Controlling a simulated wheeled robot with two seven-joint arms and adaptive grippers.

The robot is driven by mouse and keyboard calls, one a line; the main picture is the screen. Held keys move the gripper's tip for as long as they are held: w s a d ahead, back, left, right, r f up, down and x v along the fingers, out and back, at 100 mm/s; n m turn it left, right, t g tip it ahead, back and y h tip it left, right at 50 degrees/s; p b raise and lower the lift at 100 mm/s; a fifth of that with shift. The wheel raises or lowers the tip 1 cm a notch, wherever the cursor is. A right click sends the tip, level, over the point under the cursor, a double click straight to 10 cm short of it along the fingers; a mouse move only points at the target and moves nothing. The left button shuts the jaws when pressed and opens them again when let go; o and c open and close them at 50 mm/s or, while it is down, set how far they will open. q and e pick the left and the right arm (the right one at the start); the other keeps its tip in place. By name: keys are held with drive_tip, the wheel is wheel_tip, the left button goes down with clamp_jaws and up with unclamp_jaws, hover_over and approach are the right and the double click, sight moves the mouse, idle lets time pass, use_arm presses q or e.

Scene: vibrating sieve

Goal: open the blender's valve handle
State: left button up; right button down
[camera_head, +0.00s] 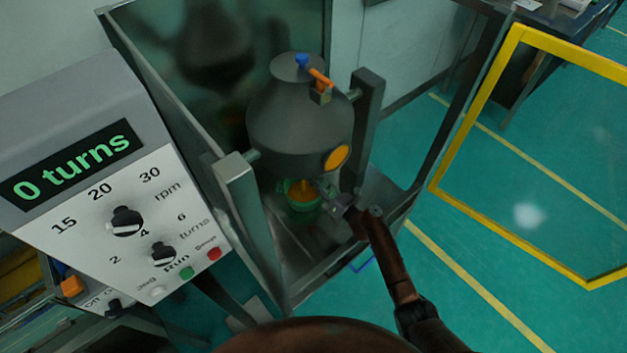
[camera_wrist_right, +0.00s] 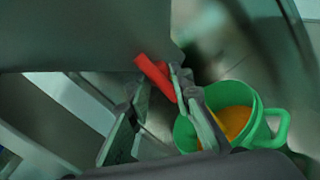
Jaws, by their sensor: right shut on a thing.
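The blender is a dark grey double-cone vessel (camera_head: 292,115) hung between two posts inside a frame, with a blue and orange fitting (camera_head: 315,74) on top and an orange disc (camera_head: 336,157) on its side. The red valve handle (camera_wrist_right: 155,73) shows in the right wrist view under the vessel. My right gripper (camera_head: 334,200) reaches in below the vessel. In its wrist view the right gripper (camera_wrist_right: 160,95) has its fingers at the red handle and is shut on it. A green cup (camera_head: 302,196) with orange contents stands under the vessel. My left gripper is not in view.
A control panel (camera_head: 120,215) reading "0 turns" stands at left. A yellow-framed clear door (camera_head: 436,187) stands open at right. Frame posts (camera_head: 242,210) flank the vessel. The green cup (camera_wrist_right: 273,130) is close beside the right fingers.

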drive_tip(key=shift+s+a+f, duration=0.15)
drive_tip(key=shift+a+f, duration=0.05)
drive_tip(key=c, duration=1.8)
unclamp_jaws()
drive_tip(key=shift+o, duration=0.2)
drive_tip(key=shift+d+r, duration=0.1)
drive_tip(key=shift+r, duration=0.05)
drive_tip(key=v, duration=1.2)
